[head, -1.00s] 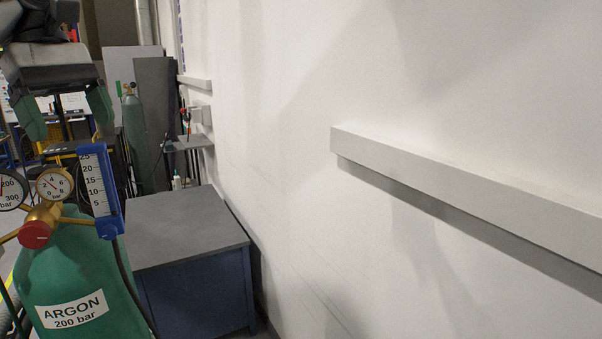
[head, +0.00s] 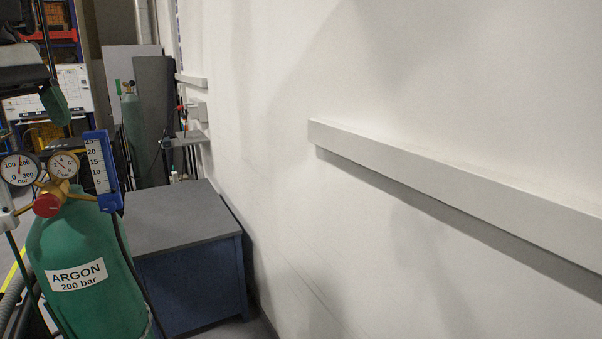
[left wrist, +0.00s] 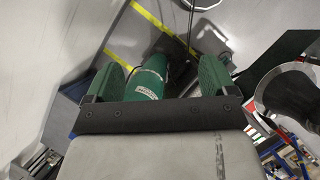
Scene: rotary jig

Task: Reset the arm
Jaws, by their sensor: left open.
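My left gripper (left wrist: 161,66) is open, with its two green fingers spread apart and nothing held between them. In the head view only one green finger (head: 55,104) shows at the upper left, below a grey gripper body; the other is outside the picture. The finger appears above the gauges of a green argon cylinder (head: 78,245), apart from them. In the left wrist view a green cylinder (left wrist: 148,82) shows between the fingers, farther off. My right gripper is in neither view.
A blue bench (head: 190,285) with a grey top (head: 175,215) stands right of the cylinder. A white wall with a long ledge (head: 450,185) fills the right. Another green cylinder (head: 133,130) stands at the back. A yellow floor line shows at the lower left.

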